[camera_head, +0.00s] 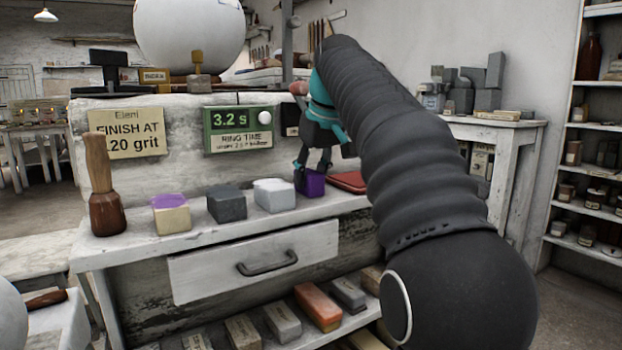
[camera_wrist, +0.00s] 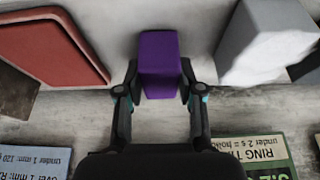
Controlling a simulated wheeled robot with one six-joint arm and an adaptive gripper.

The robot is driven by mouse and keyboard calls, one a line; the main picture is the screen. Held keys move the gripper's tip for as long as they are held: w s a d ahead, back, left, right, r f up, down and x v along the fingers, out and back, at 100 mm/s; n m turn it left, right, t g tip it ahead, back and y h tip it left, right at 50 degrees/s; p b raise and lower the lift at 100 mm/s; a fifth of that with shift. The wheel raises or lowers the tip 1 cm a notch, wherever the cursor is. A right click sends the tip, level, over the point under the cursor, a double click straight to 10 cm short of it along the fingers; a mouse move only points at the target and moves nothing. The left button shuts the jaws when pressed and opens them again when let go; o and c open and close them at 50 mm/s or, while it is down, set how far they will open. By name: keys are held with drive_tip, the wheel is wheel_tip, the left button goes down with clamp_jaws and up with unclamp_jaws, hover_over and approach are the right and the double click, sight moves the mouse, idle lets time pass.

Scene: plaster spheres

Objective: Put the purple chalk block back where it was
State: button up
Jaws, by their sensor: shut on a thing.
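The purple chalk block (camera_head: 313,183) is at the right part of the shelf above the drawer, between a white block and a red flat pad. My gripper (camera_head: 307,178) reaches down to it from above. In the wrist view the purple block (camera_wrist: 159,62) sits between the two fingers of my gripper (camera_wrist: 160,88), which are closed on its sides. The block looks upright at the shelf surface; I cannot tell whether it touches the shelf or is just above it.
A white block (camera_head: 274,195), a dark grey block (camera_head: 227,203), a purple-topped cream block (camera_head: 171,214) and a wooden mallet (camera_head: 104,190) stand along the shelf to the left. A red pad (camera_head: 347,181) lies close on the right. A green timer sign (camera_head: 238,130) is behind.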

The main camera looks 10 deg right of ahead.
drive_tip(key=shift+f, duration=0.1)
drive_tip(key=o, duration=1)
drive_tip(key=shift+r, duration=0.45)
drive_tip(key=shift+p+v, duration=1.9)
drive_tip(key=shift+v, duration=3.8)
